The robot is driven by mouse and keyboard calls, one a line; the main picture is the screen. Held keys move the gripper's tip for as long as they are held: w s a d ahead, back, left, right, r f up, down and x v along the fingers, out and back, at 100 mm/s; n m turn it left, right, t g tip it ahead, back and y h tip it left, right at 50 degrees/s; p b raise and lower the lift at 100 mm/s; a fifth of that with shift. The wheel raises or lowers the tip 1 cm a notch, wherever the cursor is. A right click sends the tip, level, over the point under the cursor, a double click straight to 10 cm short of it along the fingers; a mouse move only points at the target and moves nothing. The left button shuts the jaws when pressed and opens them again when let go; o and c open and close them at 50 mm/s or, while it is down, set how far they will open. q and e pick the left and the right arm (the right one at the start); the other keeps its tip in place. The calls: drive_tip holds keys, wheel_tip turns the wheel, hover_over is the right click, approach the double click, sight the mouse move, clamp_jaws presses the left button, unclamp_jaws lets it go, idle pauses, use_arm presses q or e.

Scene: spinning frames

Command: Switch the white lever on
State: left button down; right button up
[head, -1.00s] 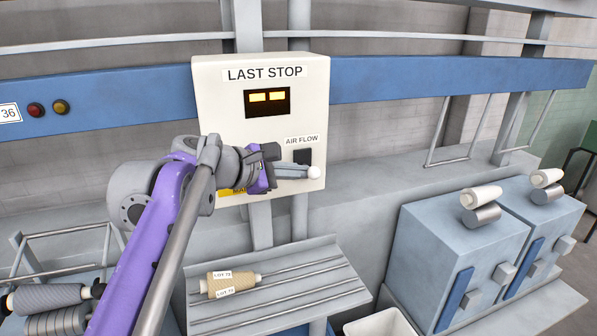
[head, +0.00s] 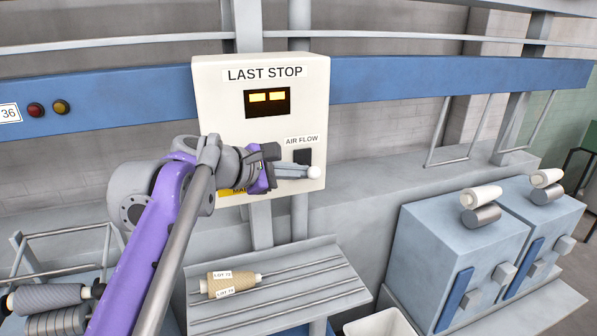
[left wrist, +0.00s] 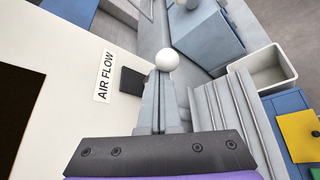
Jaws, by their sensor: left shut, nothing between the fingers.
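The white lever's round knob (head: 314,173) stands out from the lower right of the cream control box (head: 215,100), just below the "AIR FLOW" label (head: 301,140) and a black square plate (head: 302,156). The knob also shows in the left wrist view (left wrist: 167,60), right at the fingertips. My left gripper (head: 303,173) is shut and empty, its fingers pointing right at the knob. I cannot tell whether they touch it. The lever's stem is hidden behind the fingers. My right gripper is not in view.
The box also bears a "LAST STOP" label (head: 265,73) and a lit yellow display (head: 267,101). Below is a slatted shelf (head: 330,279) with a tan yarn cone (head: 231,283). A white bin (head: 378,325) and blue-grey machine units (head: 440,245) stand to the right.

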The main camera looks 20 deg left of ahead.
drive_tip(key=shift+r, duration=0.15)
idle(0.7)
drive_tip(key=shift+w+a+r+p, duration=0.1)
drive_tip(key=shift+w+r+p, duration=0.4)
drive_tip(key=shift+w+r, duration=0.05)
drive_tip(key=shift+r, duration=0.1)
